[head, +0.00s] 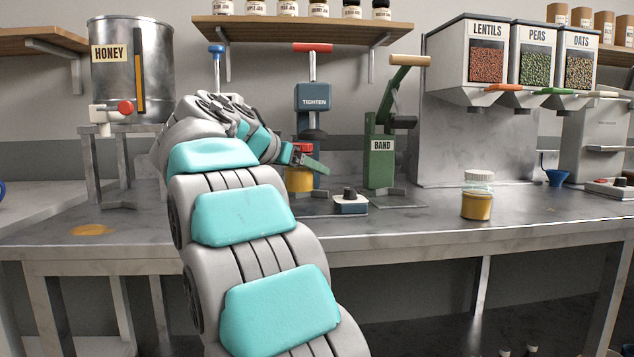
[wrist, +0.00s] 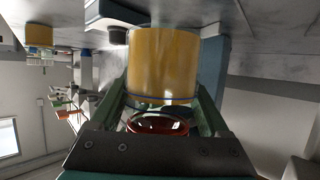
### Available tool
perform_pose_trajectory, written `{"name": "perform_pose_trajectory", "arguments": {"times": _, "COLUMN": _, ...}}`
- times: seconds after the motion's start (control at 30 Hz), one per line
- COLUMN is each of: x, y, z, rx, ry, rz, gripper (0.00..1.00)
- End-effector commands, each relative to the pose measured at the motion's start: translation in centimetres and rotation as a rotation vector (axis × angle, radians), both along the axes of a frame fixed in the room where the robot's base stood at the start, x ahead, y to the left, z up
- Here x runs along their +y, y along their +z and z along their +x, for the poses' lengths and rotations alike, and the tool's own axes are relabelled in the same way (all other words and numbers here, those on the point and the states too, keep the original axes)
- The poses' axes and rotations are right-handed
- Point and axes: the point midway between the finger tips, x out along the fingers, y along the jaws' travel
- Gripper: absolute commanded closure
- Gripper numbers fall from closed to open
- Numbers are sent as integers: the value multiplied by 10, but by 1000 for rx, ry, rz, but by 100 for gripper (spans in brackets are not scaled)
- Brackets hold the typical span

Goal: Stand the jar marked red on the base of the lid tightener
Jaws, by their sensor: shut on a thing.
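The jar marked red, with yellow contents (head: 299,181) and a red lid (head: 303,148), is upright in my gripper (head: 306,160). In the wrist view the jar body (wrist: 163,66) is upside down in the picture, between the green fingers of my gripper (wrist: 163,108), with the red lid (wrist: 158,125) nearest the camera. The lid tightener (head: 312,97) is a blue block marked TIGHTEN with a red handle above. The jar is below its dark pressing head, in front of its column. My arm hides part of its base, and I cannot tell whether the jar touches it.
The green BAND press (head: 380,160) is farther right. Another jar (head: 477,196) with a pale lid stands near the bench's front edge. A honey tank (head: 133,75) is at left.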

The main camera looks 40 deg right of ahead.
Motion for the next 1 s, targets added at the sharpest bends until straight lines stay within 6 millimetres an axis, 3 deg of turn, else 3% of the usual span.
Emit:
{"name": "perform_pose_trajectory", "arguments": {"times": 0.2, "x": -41, "y": -4, "z": 30, "rx": 3, "ry": -2, "rz": 2, "gripper": 100}}
{"name": "perform_pose_trajectory", "arguments": {"times": 0.5, "x": -81, "y": -8, "z": 61, "rx": 2, "ry": -1, "rz": 1, "gripper": 100}}
{"name": "perform_pose_trajectory", "arguments": {"times": 0.77, "x": -92, "y": -13, "z": 66, "rx": 4, "ry": -2, "rz": 0, "gripper": 100}}
{"name": "perform_pose_trajectory", "arguments": {"times": 1.0, "x": -91, "y": -34, "z": 67, "rx": 7, "ry": 2, "rz": -1, "gripper": 100}}
